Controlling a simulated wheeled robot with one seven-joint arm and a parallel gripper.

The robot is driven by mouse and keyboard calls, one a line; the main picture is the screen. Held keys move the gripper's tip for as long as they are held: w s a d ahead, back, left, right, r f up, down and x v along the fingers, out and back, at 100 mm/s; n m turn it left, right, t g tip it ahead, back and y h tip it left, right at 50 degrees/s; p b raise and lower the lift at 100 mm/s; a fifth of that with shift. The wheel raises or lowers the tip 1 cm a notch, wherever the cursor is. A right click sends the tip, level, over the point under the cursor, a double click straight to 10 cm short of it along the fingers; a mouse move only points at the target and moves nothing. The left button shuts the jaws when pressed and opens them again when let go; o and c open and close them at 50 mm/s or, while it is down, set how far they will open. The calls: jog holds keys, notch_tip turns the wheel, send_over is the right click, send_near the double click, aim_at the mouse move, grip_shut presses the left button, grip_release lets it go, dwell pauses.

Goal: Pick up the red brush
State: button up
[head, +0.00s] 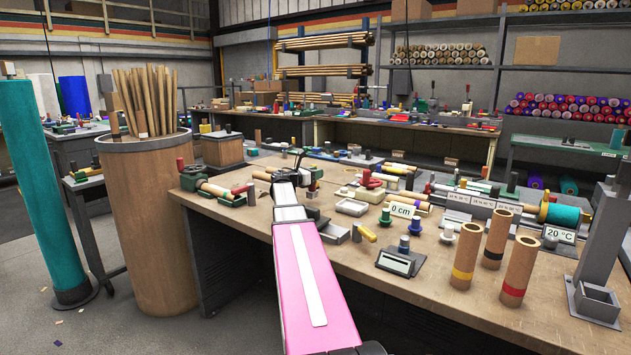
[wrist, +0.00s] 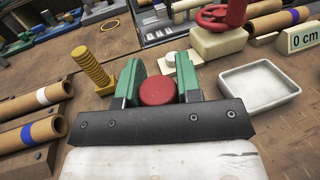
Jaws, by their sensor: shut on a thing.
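My gripper (wrist: 158,93) has green fingers closed on both sides of a red, round-topped thing in the wrist view. I take this to be the red brush (wrist: 158,91). Only its round red end shows; the rest is hidden below the fingers and the dark gripper plate. I cannot tell whether it touches the bench. In the head view my gripper (head: 297,168) is over the middle of the wooden bench, at the end of my pink arm, and the brush cannot be made out there.
A yellow threaded bolt (wrist: 92,67) stands close left of my gripper. A shallow white tray (wrist: 258,86) lies to the right. A cream block with a red handwheel (wrist: 222,16) is behind. Cardboard tubes (wrist: 30,138) lie at left.

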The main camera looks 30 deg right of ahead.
jog(key=w+a+r, duration=0.6)
jog(key=w+r, duration=0.2)
jog(key=w, duration=0.1)
jog(key=shift+w+a, duration=0.25)
jog(key=shift+a, duration=0.15)
